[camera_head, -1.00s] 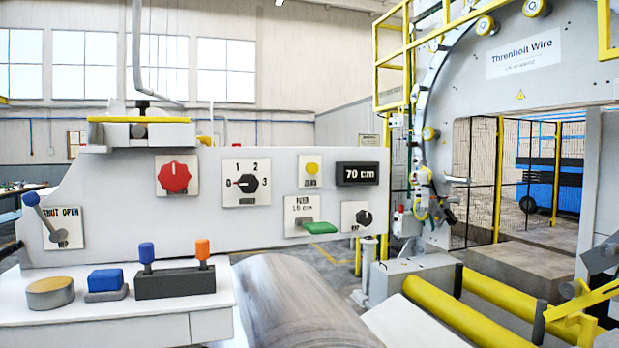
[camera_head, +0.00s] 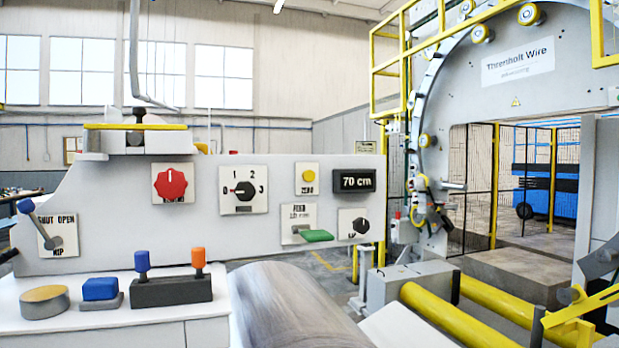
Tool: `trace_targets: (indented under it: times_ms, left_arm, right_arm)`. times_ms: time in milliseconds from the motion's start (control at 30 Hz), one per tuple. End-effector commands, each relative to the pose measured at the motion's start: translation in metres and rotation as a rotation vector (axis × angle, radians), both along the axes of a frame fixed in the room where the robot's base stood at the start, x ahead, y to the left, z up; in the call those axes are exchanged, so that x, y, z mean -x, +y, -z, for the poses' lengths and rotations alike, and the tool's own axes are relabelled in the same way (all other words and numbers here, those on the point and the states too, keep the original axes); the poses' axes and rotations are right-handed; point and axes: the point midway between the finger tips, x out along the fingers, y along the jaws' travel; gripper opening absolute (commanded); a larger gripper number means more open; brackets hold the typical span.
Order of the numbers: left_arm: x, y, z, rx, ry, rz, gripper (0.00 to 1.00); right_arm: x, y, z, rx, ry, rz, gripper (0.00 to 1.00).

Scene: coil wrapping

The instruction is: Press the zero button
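The zero button is a round yellow button (camera_head: 308,175) on a small cream plate on the upright grey control panel (camera_head: 120,215). The lettering under it is small and appears to read ZERO. Left of the button is a black dial marked 0 to 3 (camera_head: 243,190); right of it a dark display (camera_head: 354,180) reads 70 cm. Nothing touches or covers the button. Neither of my grippers shows in the head view.
A red knob (camera_head: 171,184), a green paddle (camera_head: 317,236) and a shut/open lever (camera_head: 40,223) stick out from the panel. A white desk (camera_head: 90,326) holds blue, orange and yellow controls. A grey roller (camera_head: 290,305) lies beside it. Yellow rollers (camera_head: 455,318) lie right.

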Motion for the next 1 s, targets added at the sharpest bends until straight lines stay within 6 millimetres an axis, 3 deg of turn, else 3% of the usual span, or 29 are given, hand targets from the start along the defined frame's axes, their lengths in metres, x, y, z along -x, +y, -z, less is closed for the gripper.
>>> trace_targets:
  times_ms: [33,233,1000]
  left_arm:
    - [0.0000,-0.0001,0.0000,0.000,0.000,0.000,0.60]
    - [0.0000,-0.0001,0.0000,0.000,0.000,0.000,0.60]
    - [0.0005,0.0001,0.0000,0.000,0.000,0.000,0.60]
  right_arm:
    - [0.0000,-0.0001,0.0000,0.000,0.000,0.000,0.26]
    - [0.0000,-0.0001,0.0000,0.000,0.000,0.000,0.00]
    - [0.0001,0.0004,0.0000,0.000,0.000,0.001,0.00]
